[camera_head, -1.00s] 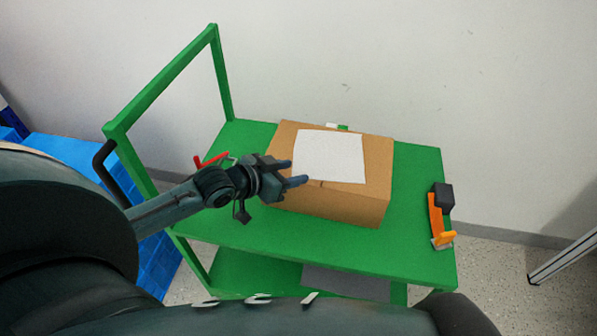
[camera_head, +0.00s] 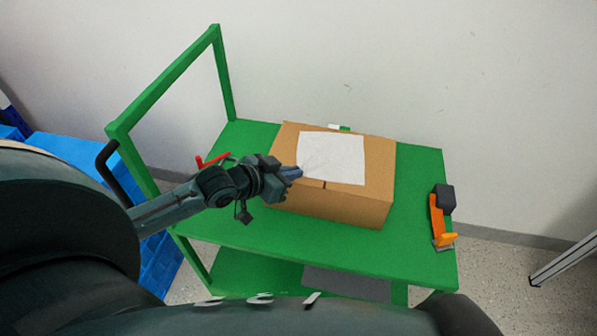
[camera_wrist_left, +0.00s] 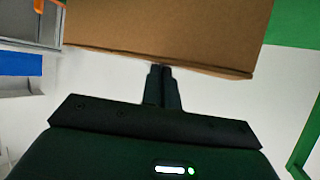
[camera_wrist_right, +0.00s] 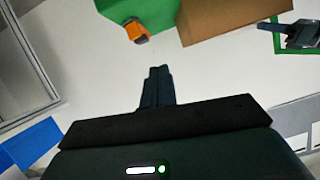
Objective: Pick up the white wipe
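The white wipe (camera_head: 338,158) lies on top of the brown cardboard box (camera_head: 335,209). My left gripper (camera_head: 298,173) is at the wipe's near left edge, its fingers together, and faint creases spread through the wipe from the fingertips. It looks shut on the wipe's edge. The left wrist view shows the closed fingers (camera_wrist_left: 163,70) against the box, with the wipe not distinguishable there. My right gripper (camera_wrist_right: 157,73) is shut and empty in the right wrist view, away from the box.
The box stands on a green cart (camera_head: 417,220) with a raised frame at left. A red item (camera_head: 213,160) lies left of the box. An orange and black tool (camera_head: 440,215) is at the cart's right edge. Blue crates (camera_head: 85,160) are at left.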

